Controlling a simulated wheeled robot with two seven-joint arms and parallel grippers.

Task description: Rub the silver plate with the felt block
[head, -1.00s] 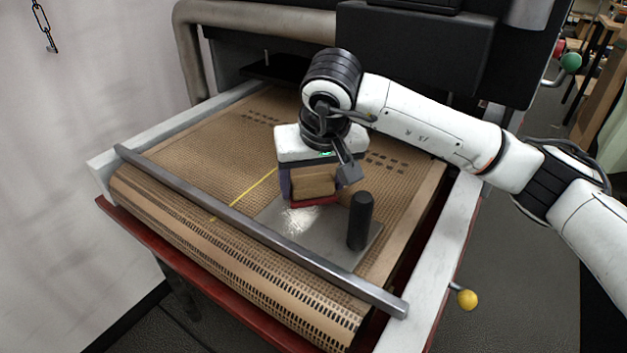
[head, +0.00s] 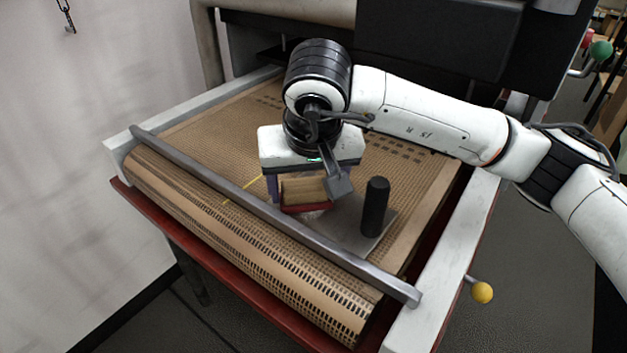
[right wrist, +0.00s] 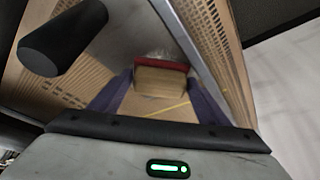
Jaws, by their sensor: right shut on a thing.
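The silver plate (head: 345,222) is a thin grey sheet lying on the punched cardboard, with a black upright post (head: 375,205) on its right part. The felt block (head: 304,192) is a tan block with a red underside, and it also shows in the right wrist view (right wrist: 160,82). My right gripper (head: 303,184) is shut on the block from above, purple fingers on its two sides. The red face is down at the plate; exact contact is hard to tell. A pale shiny patch shows beside the block in the wrist view. My left gripper is out of view.
A metal bar (head: 270,215) crosses the front of the machine, close to the block and plate. Punched cardboard (head: 210,140) covers the bed between pale side rails (head: 455,245). A yellow line (head: 240,190) runs over it. A yellow knob (head: 482,293) sticks out at right.

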